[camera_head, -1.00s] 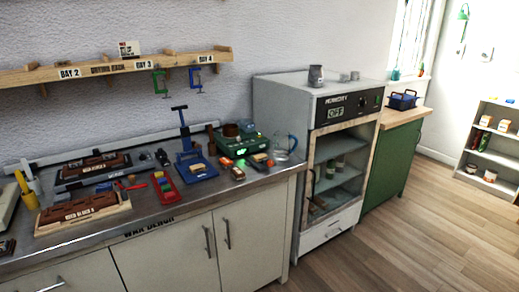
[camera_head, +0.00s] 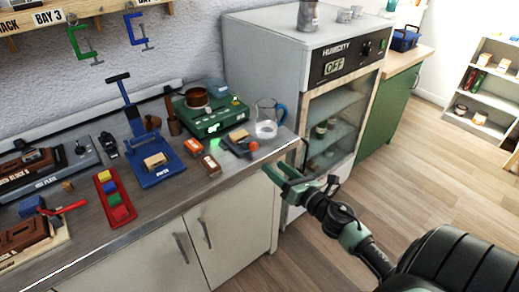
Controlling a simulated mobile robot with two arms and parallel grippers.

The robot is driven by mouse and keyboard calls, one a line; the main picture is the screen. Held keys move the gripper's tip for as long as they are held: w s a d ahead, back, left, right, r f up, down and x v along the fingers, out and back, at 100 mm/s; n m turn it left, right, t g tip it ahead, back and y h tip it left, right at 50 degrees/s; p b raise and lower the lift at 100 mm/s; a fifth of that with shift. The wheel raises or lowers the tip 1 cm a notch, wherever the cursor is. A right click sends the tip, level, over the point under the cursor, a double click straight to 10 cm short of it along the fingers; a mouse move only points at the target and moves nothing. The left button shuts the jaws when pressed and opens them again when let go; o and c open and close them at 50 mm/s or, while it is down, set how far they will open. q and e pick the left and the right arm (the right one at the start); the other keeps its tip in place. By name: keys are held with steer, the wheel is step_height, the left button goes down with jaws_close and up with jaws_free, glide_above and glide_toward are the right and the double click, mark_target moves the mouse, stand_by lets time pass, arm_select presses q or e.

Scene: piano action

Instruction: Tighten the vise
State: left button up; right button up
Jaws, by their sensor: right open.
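On the bench, a small dark grey device (camera_head: 237,146) with an orange-red round knob (camera_head: 253,146) and a pale block on top looks like the vise. It sits near the bench's front right edge. A blue press (camera_head: 136,130) with a tall T-handle stands to its left, with a tan block on its base. My right gripper (camera_head: 276,174) has green fingers, open and empty. In the picture it shows just below the bench corner, below and right of the small device, apart from it. My left gripper is not in view.
A green stove-like unit (camera_head: 212,121) with a brown pot and a glass jug (camera_head: 267,122) with a blue handle stand close behind the small device. A red tray (camera_head: 114,198) of coloured blocks lies left. The humidity cabinet (camera_head: 290,62) stands right of the bench.

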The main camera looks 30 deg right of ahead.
mark_target(255, 148)
steer(key=shift+n+y, duration=0.3)
steer(key=shift+n, duration=0.3)
steer(key=w, duration=0.2)
steer(key=w+r+p, duration=0.1)
steer(key=w, duration=0.1)
steer(key=w+r, duration=0.1)
steer(key=w, duration=0.1)
steer(key=shift+w+a, duration=0.3)
steer(key=shift+w+a+f+p, duration=0.15)
steer(key=shift+w+p, duration=0.2)
steer(key=shift+w, duration=0.4)
jaws_close()
